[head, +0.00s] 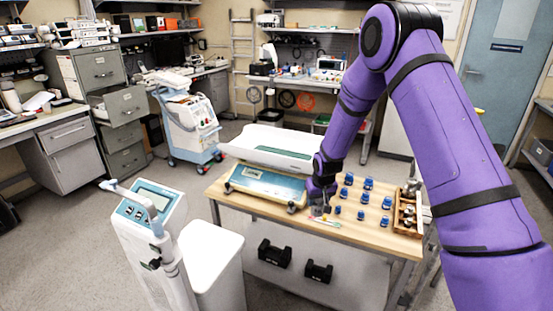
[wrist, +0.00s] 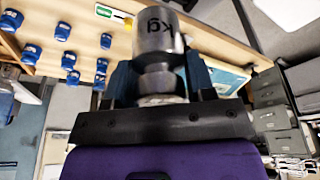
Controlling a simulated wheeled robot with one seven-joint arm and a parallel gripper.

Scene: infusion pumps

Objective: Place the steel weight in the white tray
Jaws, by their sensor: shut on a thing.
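The steel weight (wrist: 158,45) is a shiny cylinder with a narrower neck and dark "kg" lettering that appears upside down in the wrist view. My gripper (wrist: 160,85) is shut on its neck, with one dark finger on each side. In the head view my gripper (head: 319,193) is low over the wooden table, just right of the scale's front corner; the weight is hard to make out there. The white tray (head: 270,143) is a long, shallow, curved pan on top of the blue and cream scale (head: 265,186). My gripper is to the right of and in front of the tray.
Several blue-topped items (head: 368,183) stand on the table (head: 345,235) right of my gripper. A wooden box (head: 407,214) of metal pieces is at the table's right end. Small coloured items (head: 324,221) lie near the front edge. A white device (head: 150,220) stands front left.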

